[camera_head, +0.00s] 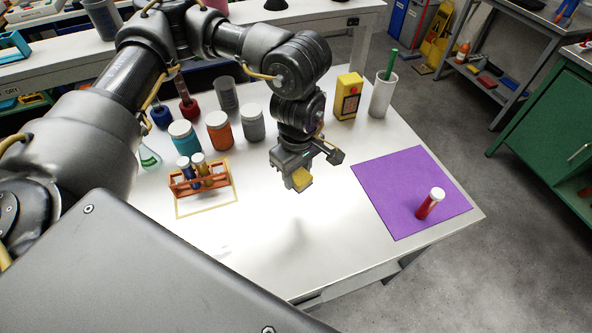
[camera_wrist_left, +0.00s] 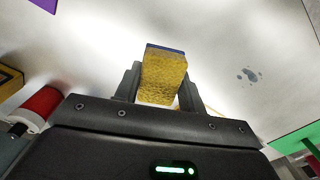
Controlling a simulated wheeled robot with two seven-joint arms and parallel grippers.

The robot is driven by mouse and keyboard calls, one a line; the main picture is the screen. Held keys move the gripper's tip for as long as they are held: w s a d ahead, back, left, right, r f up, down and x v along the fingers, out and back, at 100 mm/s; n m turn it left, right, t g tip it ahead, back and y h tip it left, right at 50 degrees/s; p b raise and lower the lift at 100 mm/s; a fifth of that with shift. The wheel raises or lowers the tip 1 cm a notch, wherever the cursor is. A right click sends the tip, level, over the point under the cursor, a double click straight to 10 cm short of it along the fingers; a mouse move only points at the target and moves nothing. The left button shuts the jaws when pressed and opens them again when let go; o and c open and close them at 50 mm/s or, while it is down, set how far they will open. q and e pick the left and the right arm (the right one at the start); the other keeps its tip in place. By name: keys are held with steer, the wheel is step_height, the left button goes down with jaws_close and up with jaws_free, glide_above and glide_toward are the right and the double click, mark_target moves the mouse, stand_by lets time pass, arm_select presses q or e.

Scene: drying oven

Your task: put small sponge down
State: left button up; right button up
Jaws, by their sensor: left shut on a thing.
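The small sponge (camera_head: 301,178) is yellow with a thin blue layer on one side. My left gripper (camera_head: 297,179) is shut on it and holds it over the middle of the white table, apart from the surface as far as the shadow shows. In the left wrist view the sponge (camera_wrist_left: 163,77) sits between the two dark fingers of the left gripper (camera_wrist_left: 160,85), its blue edge at the far end. My right gripper is in neither view.
A purple mat (camera_head: 385,190) with a red, white-capped tube (camera_head: 430,204) lies at right. An orange rack (camera_head: 201,183) with tubes stands at left. Jars (camera_head: 218,132), a yellow box (camera_head: 347,97) and a white cup (camera_head: 382,97) stand behind. The table's front middle (camera_head: 290,250) is clear.

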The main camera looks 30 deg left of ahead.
arm_select(q)
steer(key=w+a+f, duration=0.1)
steer(key=w+f, duration=0.1)
steer(key=w+a+f, duration=0.1)
steer(key=w+f, duration=0.1)
steer(key=w+a+f, duration=0.2)
steer(key=w+f, duration=0.1)
steer(key=shift+p, duration=0.3)
steer(key=shift+w+a+f+p, duration=0.1)
steer(key=shift+f+p, duration=0.1)
steer(key=shift+f, duration=0.7)
steer(key=shift+w+f+p, duration=0.1)
steer(key=shift+f+p, duration=0.05)
steer(key=shift+f, duration=0.75)
steer(key=shift+f, duration=0.2)
steer(key=o, duration=0.9)
steer(key=shift+r, duration=0.1)
steer(key=shift+o, duration=0.2)
steer(key=shift+r, duration=0.1)
